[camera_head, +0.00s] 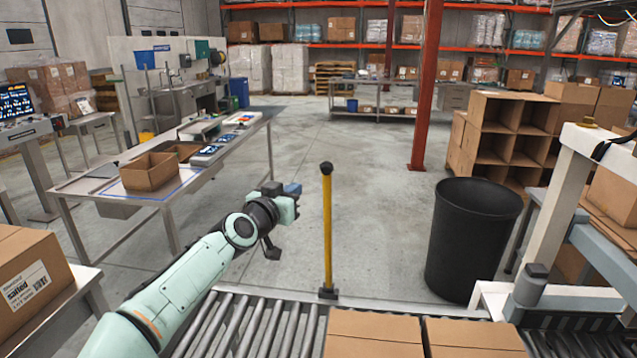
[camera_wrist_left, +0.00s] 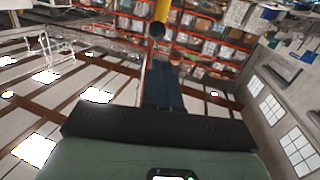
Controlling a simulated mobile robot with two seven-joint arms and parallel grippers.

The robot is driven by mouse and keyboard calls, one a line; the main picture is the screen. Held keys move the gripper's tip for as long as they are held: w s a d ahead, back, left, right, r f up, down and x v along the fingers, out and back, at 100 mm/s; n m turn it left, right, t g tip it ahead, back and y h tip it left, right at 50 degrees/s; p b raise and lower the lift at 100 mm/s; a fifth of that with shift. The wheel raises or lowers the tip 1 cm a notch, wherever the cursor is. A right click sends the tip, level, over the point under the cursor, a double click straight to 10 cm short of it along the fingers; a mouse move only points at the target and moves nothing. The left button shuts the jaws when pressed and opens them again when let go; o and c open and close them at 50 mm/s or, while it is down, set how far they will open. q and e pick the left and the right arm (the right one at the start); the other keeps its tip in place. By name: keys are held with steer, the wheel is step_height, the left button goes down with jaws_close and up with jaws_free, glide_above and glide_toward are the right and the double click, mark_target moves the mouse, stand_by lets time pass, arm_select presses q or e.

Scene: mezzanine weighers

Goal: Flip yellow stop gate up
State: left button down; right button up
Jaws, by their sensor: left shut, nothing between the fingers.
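The yellow stop gate (camera_head: 327,230) stands upright in the head view, at the far edge of the roller conveyor (camera_head: 250,325). It has a black knob on top and a dark bracket at its foot. My left gripper (camera_head: 292,189) is shut and empty, just left of the gate's upper part, with a small gap in the picture. In the left wrist view, my shut fingers (camera_wrist_left: 163,85) point towards the gate's yellow bar (camera_wrist_left: 161,10) and its dark round end, which show at the top edge. I cannot tell from this view whether they touch. My right gripper is not in view.
Two cardboard boxes (camera_head: 373,335) sit on the conveyor, right of the gate's foot. A black bin (camera_head: 470,240) stands beyond it at the right. A labelled box (camera_head: 30,285) is at the left. A work table (camera_head: 100,190) stands at the back left, with open floor between.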

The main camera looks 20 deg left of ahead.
arm_select(q)
steer(key=p, duration=0.8)
glide_toward(324, 170)
steer(key=shift+h, duration=0.4)
steer(key=w, duration=0.6)
steer(key=shift+w+a+f, duration=0.1)
steer(key=shift+w+a, duration=0.05)
steer(key=shift+w, duration=0.15)
steer(key=shift+w+f, duration=0.15)
steer(key=shift+w, duration=0.1)
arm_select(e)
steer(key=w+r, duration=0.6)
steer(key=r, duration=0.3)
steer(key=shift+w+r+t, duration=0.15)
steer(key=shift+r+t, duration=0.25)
arm_select(q)
steer(key=shift+s, duration=0.15)
